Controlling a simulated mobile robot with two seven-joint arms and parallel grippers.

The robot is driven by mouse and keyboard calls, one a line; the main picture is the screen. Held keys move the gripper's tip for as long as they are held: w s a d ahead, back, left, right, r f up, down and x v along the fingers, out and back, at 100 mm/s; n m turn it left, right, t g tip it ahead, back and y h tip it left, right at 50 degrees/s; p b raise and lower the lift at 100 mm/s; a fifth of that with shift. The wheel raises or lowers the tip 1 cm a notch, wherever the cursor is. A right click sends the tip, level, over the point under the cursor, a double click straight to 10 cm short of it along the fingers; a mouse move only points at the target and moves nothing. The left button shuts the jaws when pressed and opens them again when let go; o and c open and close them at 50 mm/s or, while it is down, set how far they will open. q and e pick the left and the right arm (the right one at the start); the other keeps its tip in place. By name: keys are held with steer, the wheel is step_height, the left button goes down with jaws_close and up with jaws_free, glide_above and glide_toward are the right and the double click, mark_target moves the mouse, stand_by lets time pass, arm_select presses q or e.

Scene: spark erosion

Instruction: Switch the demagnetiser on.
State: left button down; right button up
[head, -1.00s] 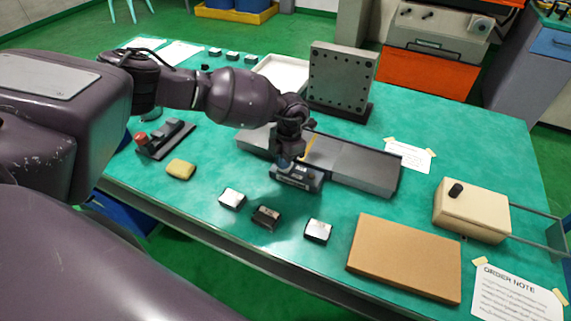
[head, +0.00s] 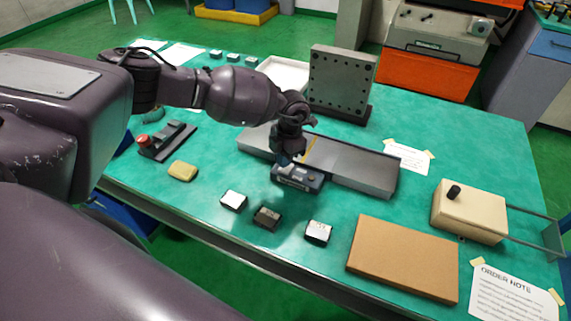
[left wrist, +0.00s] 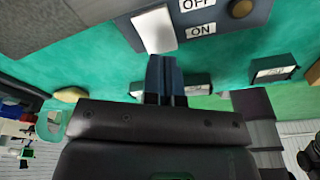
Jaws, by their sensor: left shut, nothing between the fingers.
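The demagnetiser (head: 305,184) is a small dark blue-grey box on the green bench, in front of a long grey plate. In the left wrist view its panel (left wrist: 225,22) carries the labels OFF and ON, a white rocker switch (left wrist: 154,29) and a dull brown round button or lamp (left wrist: 241,8). My left gripper (head: 284,161) is at the left end of the box, shut and empty. In the left wrist view its closed fingertips (left wrist: 163,62) are just beside the rocker's ON end; I cannot tell whether they touch. My right gripper is not in view.
Several small metal blocks (head: 267,217) lie in front of the box. A yellow sponge-like piece (head: 183,171) lies left, a brown board (head: 404,260) and a cream box with a black knob (head: 470,212) right. A drilled upright plate (head: 342,80) stands behind.

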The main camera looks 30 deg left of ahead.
mark_target(285, 169)
arm_select(q)
steer(key=shift+r+p, duration=0.85)
steer(key=shift+r, duration=0.65)
steer(key=shift+r+p, duration=0.65)
steer(key=shift+r, duration=0.3)
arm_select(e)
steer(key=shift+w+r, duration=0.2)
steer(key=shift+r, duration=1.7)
arm_select(q)
steer(key=shift+f, duration=0.1)
